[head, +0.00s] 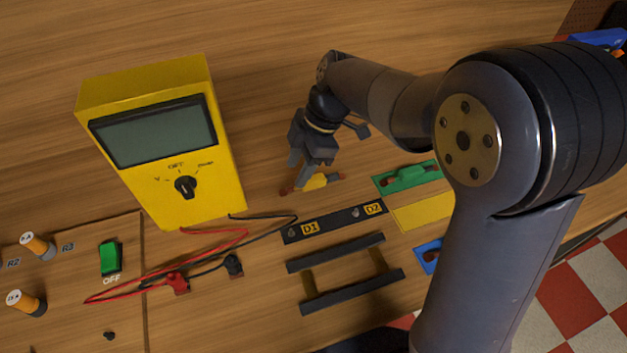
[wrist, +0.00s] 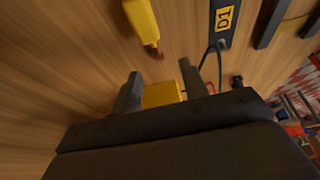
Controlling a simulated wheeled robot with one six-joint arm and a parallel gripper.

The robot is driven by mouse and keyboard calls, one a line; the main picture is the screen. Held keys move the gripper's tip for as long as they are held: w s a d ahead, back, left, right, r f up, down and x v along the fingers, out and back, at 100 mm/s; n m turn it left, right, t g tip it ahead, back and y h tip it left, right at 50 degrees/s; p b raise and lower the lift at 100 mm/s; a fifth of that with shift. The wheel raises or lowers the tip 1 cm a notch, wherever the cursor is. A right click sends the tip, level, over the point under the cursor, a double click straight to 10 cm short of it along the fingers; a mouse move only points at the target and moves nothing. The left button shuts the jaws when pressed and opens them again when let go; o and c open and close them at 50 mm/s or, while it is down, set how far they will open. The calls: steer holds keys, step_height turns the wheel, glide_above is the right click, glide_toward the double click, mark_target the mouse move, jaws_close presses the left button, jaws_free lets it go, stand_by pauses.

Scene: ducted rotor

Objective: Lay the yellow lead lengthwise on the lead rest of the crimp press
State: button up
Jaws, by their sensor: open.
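The yellow lead (head: 315,182) has a yellow body with dark red ends and lies on the wooden table. Part of it also shows at the top of the wrist view (wrist: 143,20), one red end pointing toward my gripper. My gripper (head: 303,178) is open beside and close over the lead in the head view. In the wrist view, the lead is beyond my fingertips (wrist: 160,76), not between them. I cannot clearly identify the crimp press or its lead rest.
A yellow multimeter (head: 178,170) stands left. A black strip (head: 333,222) marked D1 and D2 and a frame with two dark bars (head: 337,252) lie in front. A bare yellow plate (head: 422,212) and a green one with a green lead (head: 405,176) lie right.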

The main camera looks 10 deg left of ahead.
mark_target(287, 189)
steer(key=shift+p+x, duration=0.45)
steer(key=shift+x, duration=2.35)
steer(key=shift+w+a, duration=0.1)
steer(key=shift+a, duration=0.05)
steer(key=shift+r, duration=0.1)
steer(key=shift+c, duration=0.3)
jaws_close()
